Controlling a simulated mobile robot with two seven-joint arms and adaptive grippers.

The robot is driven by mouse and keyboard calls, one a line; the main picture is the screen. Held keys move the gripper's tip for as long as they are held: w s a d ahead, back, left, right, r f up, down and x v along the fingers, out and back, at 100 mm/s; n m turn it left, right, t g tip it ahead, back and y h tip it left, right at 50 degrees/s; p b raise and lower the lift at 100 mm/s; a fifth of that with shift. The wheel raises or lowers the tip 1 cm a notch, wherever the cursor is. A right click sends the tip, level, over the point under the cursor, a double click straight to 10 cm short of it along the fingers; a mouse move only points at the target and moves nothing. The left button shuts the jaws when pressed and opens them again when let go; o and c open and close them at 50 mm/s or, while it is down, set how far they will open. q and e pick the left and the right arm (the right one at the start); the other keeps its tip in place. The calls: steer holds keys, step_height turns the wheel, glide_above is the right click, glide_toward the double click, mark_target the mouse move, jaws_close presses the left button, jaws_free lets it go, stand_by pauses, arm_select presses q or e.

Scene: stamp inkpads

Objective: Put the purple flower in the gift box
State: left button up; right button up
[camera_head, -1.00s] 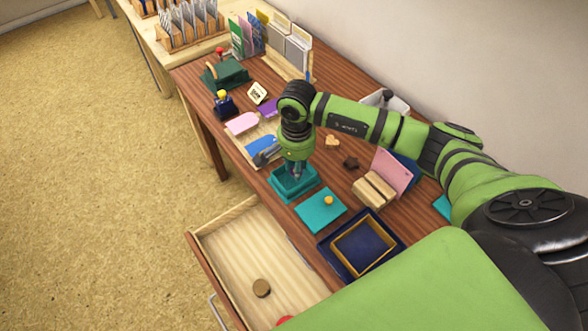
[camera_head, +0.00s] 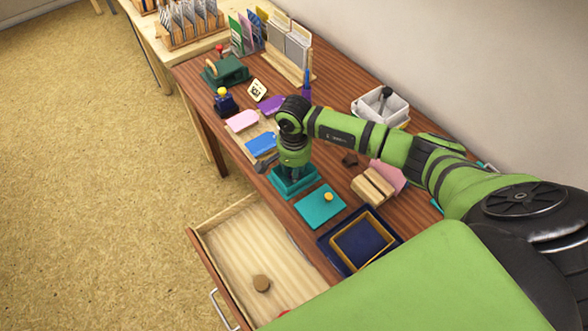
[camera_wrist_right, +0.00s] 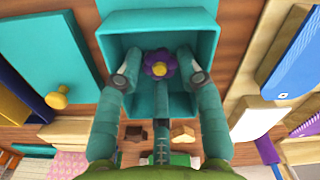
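The purple flower (camera_wrist_right: 160,63) with a yellowish centre is inside the open teal box (camera_wrist_right: 115,42) in the right wrist view. The same box shows in the head view (camera_head: 277,181), at the table's front edge. My right gripper (camera_wrist_right: 161,78) reaches down into the box. In the head view my arm hides the flower and most of the box's inside. A flat teal panel with a yellow knob (camera_head: 315,210) lies beside the box. My left gripper is out of view.
A navy tray with a gold-rimmed inner frame (camera_head: 327,244) and a wooden block (camera_head: 372,187) stand to the right. A blue tag (camera_head: 261,144) lies left of my gripper.

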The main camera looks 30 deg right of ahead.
steer(key=shift+r, duration=0.2)
step_height(320, 180, up, 12)
steer(key=b, duration=0.2)
steer(key=shift+b, duration=0.3)
stand_by(0.5)
